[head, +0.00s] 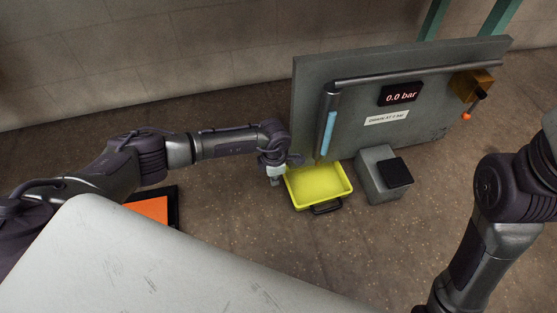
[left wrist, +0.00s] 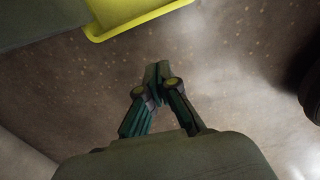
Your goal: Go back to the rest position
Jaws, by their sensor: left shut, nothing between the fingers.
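My left gripper (head: 275,178) hangs in the air just left of the yellow tray (head: 320,187) in the head view. In the left wrist view the left gripper's fingers (left wrist: 157,75) are together with nothing between them, and the bare floor shows beyond. The edge of the yellow tray (left wrist: 130,25) shows at the top of that view, apart from the fingers. My right arm comes in at the right of the head view, but its gripper is out of the picture.
A grey panel (head: 440,115) stands behind the tray, with a gauge (head: 401,94) reading 0.0 bar, a blue tube (head: 328,133) and a red-tipped lever (head: 473,106). A grey block (head: 372,182) stands right of the tray. An orange-and-black item (head: 152,209) lies on the floor at left.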

